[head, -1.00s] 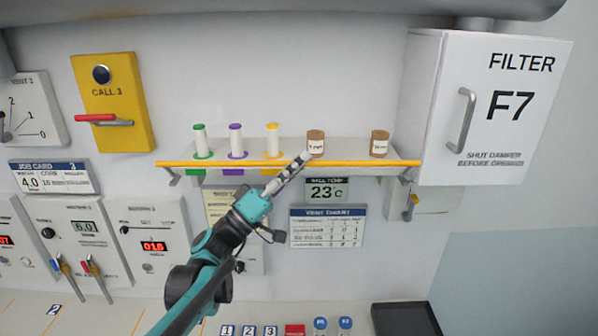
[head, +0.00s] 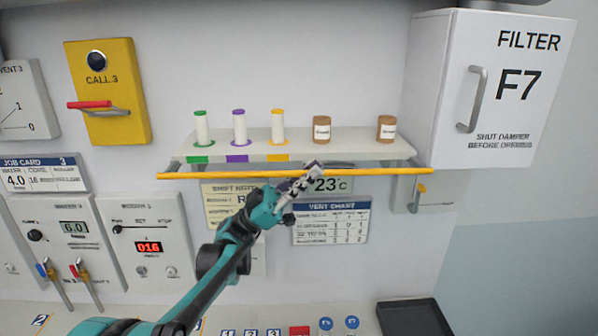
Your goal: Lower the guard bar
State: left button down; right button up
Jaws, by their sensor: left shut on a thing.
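The yellow guard bar (head: 220,174) runs across the front of the wall shelf (head: 350,145). It now lies a little below the shelf's front edge, held on side arms at both ends. My left gripper (head: 312,169) reaches up from below and is shut on the bar, right of its middle. The fingers hide a short piece of the bar. My right gripper is not in view.
The filter cabinet (head: 500,95) juts out at right. A dark tray (head: 412,318) lies below.

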pick_arm(q)
jog(key=shift+f+m+g+y, duration=0.2)
jog(key=shift+m+g+y, duration=0.1)
jog(key=shift+m+g, duration=0.5)
jog(key=shift+f+m+g+y, duration=0.2)
jog(key=shift+m+g+y, duration=0.1)
jog(key=shift+m+g, duration=0.45)
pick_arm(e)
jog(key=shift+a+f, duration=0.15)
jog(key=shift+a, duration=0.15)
pick_arm(q)
jog(key=c, duration=1.6)
grip_release()
jog(key=shift+f, duration=0.1)
jog(key=v, duration=1.2)
jog(key=shift+w, duration=0.1)
jog(key=shift+d, duration=0.1)
